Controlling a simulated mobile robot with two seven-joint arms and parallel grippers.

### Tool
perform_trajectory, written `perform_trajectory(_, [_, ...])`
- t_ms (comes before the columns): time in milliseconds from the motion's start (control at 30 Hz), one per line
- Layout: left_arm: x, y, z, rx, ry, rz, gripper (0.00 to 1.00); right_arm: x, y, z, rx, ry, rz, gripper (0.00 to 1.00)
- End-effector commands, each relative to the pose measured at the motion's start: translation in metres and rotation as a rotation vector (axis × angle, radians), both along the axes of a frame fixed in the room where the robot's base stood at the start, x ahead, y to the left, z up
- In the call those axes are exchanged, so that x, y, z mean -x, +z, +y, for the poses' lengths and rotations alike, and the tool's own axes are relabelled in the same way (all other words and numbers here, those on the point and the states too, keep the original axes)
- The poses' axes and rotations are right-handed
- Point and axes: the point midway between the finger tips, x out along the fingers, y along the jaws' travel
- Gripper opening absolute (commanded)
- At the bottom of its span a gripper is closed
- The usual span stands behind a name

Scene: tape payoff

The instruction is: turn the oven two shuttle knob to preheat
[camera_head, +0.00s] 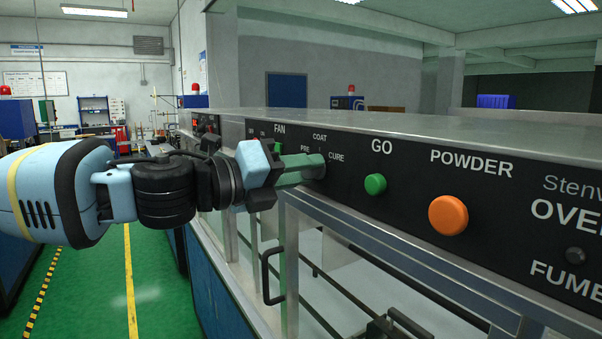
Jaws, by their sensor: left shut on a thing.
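The dark control panel (408,182) runs along the upper front of a grey metal machine. The shuttle knob sits on it among the marks COAT, PRE and CURE and is almost wholly hidden by my fingers. My left gripper (308,167) reaches in from the left with its green fingers at the panel, shut on this knob. Which mark the knob points to cannot be told. The panel's oven lettering is cut off at the right edge, so its number is not readable. My right gripper is not in view.
Right of the knob are a green GO button (375,184), a large orange POWDER button (448,215) and a small dark FUME knob (575,255). Below the panel are metal-framed clear panes and a black handle (270,277). The green floor (165,295) at the lower left is free.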

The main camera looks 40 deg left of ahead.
Motion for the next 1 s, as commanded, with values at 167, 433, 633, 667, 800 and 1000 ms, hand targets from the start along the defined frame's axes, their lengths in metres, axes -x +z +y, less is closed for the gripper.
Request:
perform_trajectory(167, [-0.0003, 0.0005, 0.0001, 0.11, 0.0, 0.044, 0.07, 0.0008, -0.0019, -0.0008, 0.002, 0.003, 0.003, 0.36])
perform_trajectory(433, [-0.0001, 0.0012, -0.0001, 0.21, 0.001, 0.085, 0.07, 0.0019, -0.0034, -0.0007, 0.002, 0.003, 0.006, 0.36])
perform_trajectory(633, [0.0, 0.0016, 0.0, 0.237, 0.0, 0.095, 0.07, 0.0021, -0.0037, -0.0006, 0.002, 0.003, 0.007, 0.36])
perform_trajectory(667, [0.0, 0.0017, 0.0, 0.239, 0.0, 0.096, 0.07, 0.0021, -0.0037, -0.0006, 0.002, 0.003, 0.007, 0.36])
perform_trajectory(800, [0.0001, 0.0018, 0.0001, 0.241, 0.0, 0.097, 0.07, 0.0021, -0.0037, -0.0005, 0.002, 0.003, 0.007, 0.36])
perform_trajectory(1000, [0.0001, 0.0019, 0.0001, 0.241, 0.001, 0.096, 0.07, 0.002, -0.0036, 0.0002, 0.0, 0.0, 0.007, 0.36])
